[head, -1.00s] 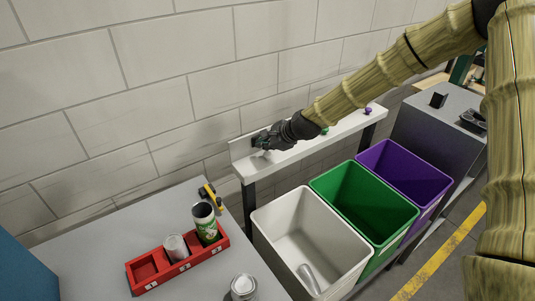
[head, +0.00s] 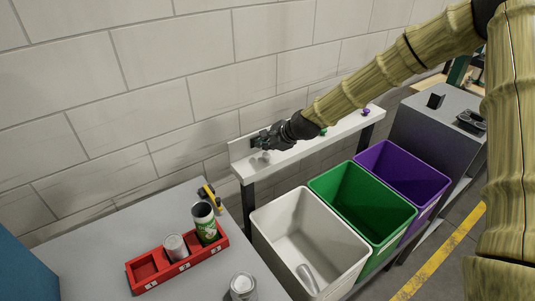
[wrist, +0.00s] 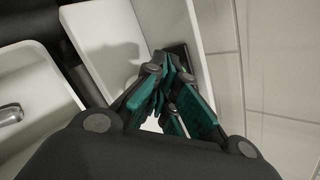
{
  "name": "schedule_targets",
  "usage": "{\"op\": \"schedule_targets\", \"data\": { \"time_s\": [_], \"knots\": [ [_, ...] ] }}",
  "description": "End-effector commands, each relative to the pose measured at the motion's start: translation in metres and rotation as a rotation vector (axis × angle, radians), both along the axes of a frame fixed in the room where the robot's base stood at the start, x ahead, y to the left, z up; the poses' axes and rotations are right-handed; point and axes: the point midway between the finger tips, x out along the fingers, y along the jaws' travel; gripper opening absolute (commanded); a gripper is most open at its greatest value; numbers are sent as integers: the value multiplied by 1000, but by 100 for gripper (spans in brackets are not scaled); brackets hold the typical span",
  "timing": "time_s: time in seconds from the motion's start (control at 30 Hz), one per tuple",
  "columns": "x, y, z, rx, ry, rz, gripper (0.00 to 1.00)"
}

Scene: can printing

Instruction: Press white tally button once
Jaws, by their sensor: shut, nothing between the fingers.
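The white tally button (head: 261,158) seems to be the small pale knob on the white ledge, just below my fingertips in the head view. My gripper (head: 262,143) is over the left end of the ledge, close to the upright back panel. Its fingers are together and empty, and they also show in the wrist view (wrist: 168,78). I cannot tell whether they touch the button. In the wrist view the fingers hide most of what lies under them.
A green button (head: 324,131) and a purple button (head: 366,112) sit farther right on the ledge (head: 290,156). White (head: 265,228), green (head: 325,200) and purple (head: 372,158) bins stand in front. A red can tray (head: 142,287) is on the table at left.

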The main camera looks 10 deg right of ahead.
Motion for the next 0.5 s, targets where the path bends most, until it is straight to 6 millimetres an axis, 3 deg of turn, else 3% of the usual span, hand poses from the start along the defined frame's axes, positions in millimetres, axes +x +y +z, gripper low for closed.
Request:
{"op": "schedule_targets", "data": {
  "time_s": [0.5],
  "knots": [
    [2,1,-11,1,0,-1,0]
  ]
}}
